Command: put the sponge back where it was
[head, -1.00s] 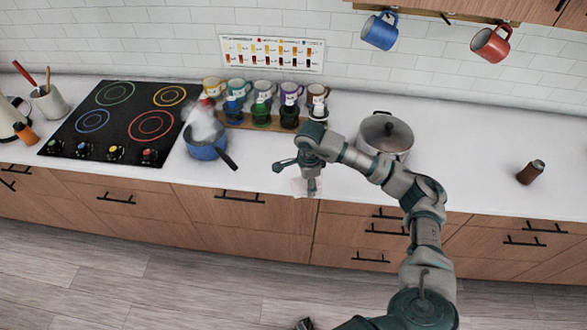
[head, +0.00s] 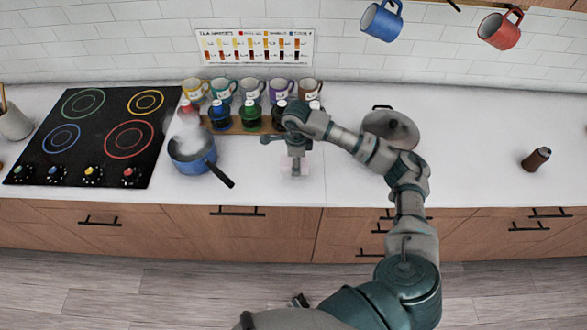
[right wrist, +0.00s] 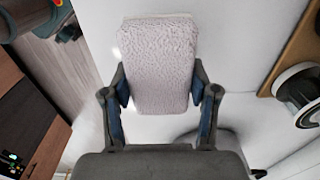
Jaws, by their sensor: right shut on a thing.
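The sponge (right wrist: 158,62) is a pale pinkish block with a rough face, filling the top middle of the right wrist view. My right gripper (right wrist: 160,92) is shut on it, with one blue-padded finger against each long side. In the head view the right gripper (head: 296,165) points down at the white counter, right of the blue pan. The sponge (head: 290,167) shows there only as a faint pale patch around the fingers. I cannot tell whether it touches the counter.
A steaming blue pan (head: 193,157) stands beside the black cooktop (head: 100,130), its handle towards the gripper. Bottles, including a green one (head: 250,117), stand behind on a wooden board, with mugs beyond. A lidded pot (head: 390,130) is behind the arm. Counter near the brown bottle (head: 536,159) is clear.

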